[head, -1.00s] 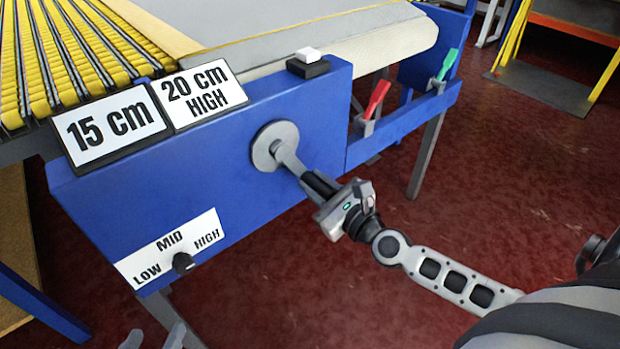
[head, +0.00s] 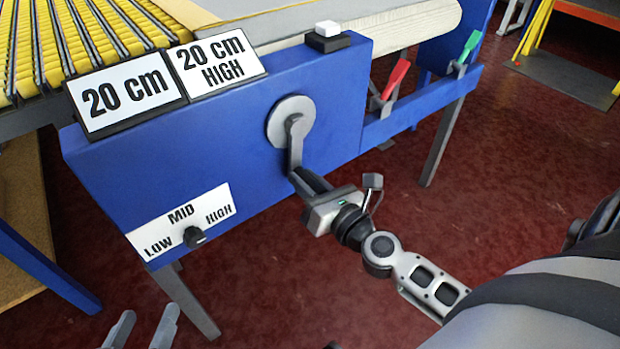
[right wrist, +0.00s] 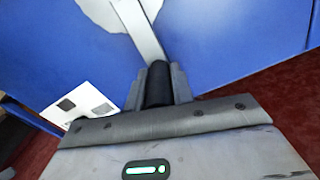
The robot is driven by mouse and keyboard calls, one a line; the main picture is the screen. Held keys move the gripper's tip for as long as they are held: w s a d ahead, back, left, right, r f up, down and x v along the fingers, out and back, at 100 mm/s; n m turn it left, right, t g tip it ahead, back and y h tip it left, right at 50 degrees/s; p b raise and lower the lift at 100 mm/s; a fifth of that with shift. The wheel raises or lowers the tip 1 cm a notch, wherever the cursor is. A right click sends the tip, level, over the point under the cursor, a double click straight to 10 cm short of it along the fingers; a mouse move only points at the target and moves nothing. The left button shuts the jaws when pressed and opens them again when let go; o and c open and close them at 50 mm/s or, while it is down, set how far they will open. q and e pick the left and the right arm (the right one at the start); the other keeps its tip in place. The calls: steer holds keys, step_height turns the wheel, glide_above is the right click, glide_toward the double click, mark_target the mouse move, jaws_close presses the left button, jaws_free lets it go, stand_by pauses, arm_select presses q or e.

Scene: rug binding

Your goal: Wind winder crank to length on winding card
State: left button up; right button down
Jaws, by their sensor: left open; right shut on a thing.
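The winder crank (head: 294,140) is a grey arm on a round grey hub on the front of the blue machine box (head: 240,130). Its arm hangs almost straight down. My right gripper (head: 308,182) is shut on the crank's dark handle (right wrist: 158,86), seen between its fingers in the right wrist view. The length display (head: 127,97) reads "20 cm". The winding card (head: 218,62) beside it reads "20 cm HIGH". The dial knob (head: 194,237) sits below the MID label, between LOW and HIGH. My left gripper (head: 143,328) is open and empty at the bottom edge.
A white button (head: 328,29) sits on top of the box. A red lever (head: 396,78) and a green lever (head: 469,48) stand on the blue rail at right. Yellow rolls (head: 80,40) lie at upper left. The red floor in front is clear.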

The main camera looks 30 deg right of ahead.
arm_select(q)
steer(key=shift+w+r, duration=0.15)
steer(key=shift+r, duration=0.05)
arm_select(e)
steer(key=shift+a+r, duration=0.1)
steer(key=shift+a, duration=0.2)
steer(key=c, duration=1.2)
jaws_free()
steer(key=shift+d, duration=0.1)
steer(key=shift+s+d, duration=0.1)
steer(key=shift+s, duration=0.4)
arm_select(q)
steer(key=shift+w+d+r+n+t+h+b, duration=0.2)
steer(key=shift+d+r+n+t+h+b, duration=0.4)
steer(key=shift+b, duration=1.35)
steer(key=shift+w+d+r+n+t+h+b, duration=0.25)
steer(key=shift+r+n+t+h+b, duration=0.4)
steer(key=shift+b, duration=1.3)
arm_select(e)
steer(key=s+d, duration=0.1)
steer(key=s, duration=1.4)
steer(key=shift+d, duration=0.25)
arm_select(q)
steer(key=shift+s+r, duration=0.1)
steer(key=shift+r, duration=0.05)
